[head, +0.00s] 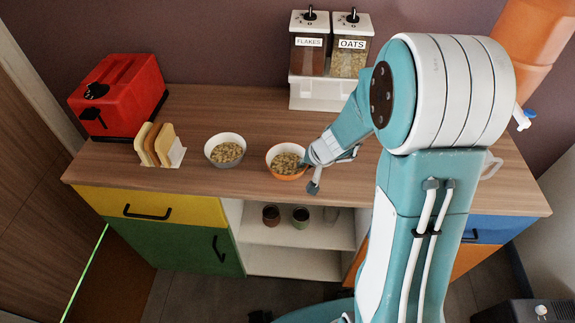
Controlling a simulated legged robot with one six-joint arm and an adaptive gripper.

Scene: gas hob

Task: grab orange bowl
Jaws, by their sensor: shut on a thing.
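The orange bowl (288,175) stands on the wooden counter, with oat-like cereal in it and a white inside. My gripper (308,167) is at the bowl's right side and is shut on its rim. The exact finger contact is small and partly hidden by the gripper itself. The bowl looks level and appears to rest on the counter.
A white bowl of cereal (225,151) stands just left of the orange one. Bread slices in a rack (160,146) and a red toaster (118,97) are further left. Flakes and oats dispensers (328,60) stand behind. Cups (271,215) sit on the shelf below.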

